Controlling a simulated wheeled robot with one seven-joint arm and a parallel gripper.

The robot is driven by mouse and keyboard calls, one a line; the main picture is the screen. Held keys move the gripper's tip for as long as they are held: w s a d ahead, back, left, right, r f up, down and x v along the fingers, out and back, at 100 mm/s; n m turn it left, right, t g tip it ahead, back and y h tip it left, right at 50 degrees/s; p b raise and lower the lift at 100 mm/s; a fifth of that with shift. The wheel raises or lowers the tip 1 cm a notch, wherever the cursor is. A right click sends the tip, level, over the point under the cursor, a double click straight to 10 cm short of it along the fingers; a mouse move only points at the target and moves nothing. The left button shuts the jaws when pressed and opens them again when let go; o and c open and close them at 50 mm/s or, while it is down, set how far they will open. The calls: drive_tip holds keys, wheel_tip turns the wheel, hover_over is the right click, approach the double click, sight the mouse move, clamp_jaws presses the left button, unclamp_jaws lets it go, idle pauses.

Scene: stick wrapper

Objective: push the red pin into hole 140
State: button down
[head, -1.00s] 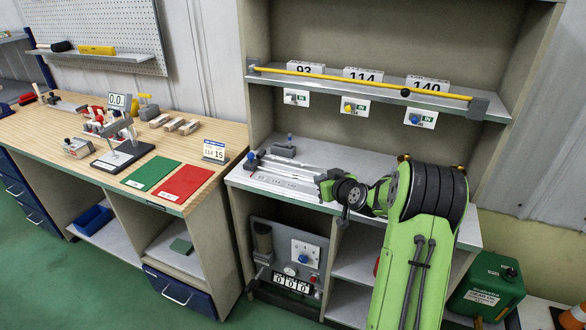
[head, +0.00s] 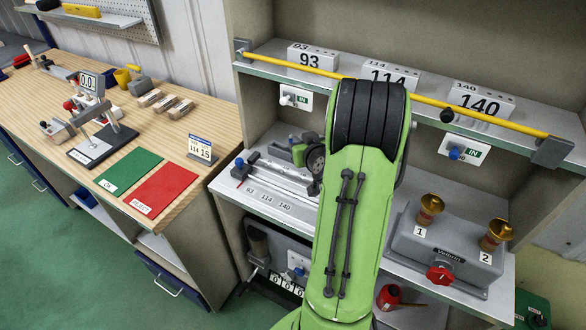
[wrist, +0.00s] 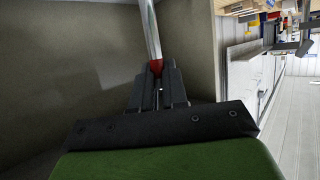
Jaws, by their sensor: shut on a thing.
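In the wrist view my gripper (wrist: 156,85) is shut on a small red piece (wrist: 156,66), which looks like the red pin. A bright metal rail or bar (wrist: 151,30) runs away just beyond the red piece. In the head view the long metal fixture (head: 268,178) lies on the bench of the grey cabinet, with 93, 114 and 140 printed along its front. The 140 mark (head: 285,207) is nearest my arm. My arm stands in front of the fixture's right end and hides my fingertips and the pin there. The hole at 140 cannot be made out.
Above is a shelf with number blocks, including 140 (head: 480,102), and a yellow bar (head: 430,100) along its edge. Right of my arm stands a grey unit (head: 445,245) with two brass cups and a red knob. The wooden bench (head: 60,85) is at left.

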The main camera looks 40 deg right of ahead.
wheel_tip(320, 180, down, 8)
drive_tip(key=shift+s+r+b, duration=0.1)
drive_tip(key=shift+r+b, duration=0.05)
drive_tip(key=shift+b, duration=0.65)
drive_tip(key=shift+a, duration=0.1)
drive_tip(key=c, duration=1.1)
unclamp_jaws()
drive_tip(key=shift+c, duration=0.2)
